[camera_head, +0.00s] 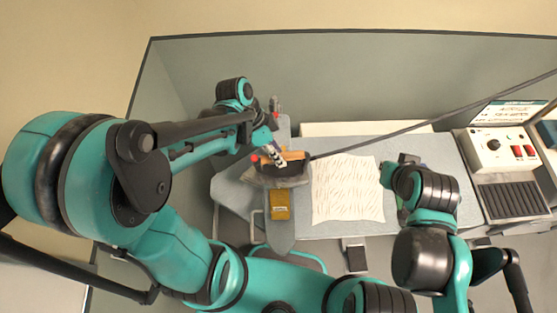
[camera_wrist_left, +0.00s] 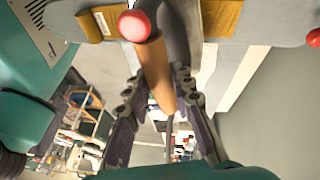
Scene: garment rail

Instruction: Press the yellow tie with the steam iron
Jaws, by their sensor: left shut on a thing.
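The yellow tie (camera_head: 280,206) lies flat on a narrow grey board (camera_head: 279,232); its lower part shows below the steam iron. The steam iron (camera_head: 279,179) is dark grey with a brown handle and covers the tie's middle. In the left wrist view the tie (camera_wrist_left: 222,18) shows on both sides of the iron. My left gripper (camera_head: 274,153) is shut on the iron's brown handle (camera_wrist_left: 156,72), which has a red end. Whether the iron's sole touches the tie is hidden. My right gripper (camera_head: 393,168) is at the right of the table, its fingers mostly hidden.
A white sheet with fine marks (camera_head: 347,190) lies on the grey table right of the board. A control box with red switches (camera_head: 493,146) stands at the far right. A dark thin bar (camera_head: 425,123) slants across the back. A grey wall closes the rear.

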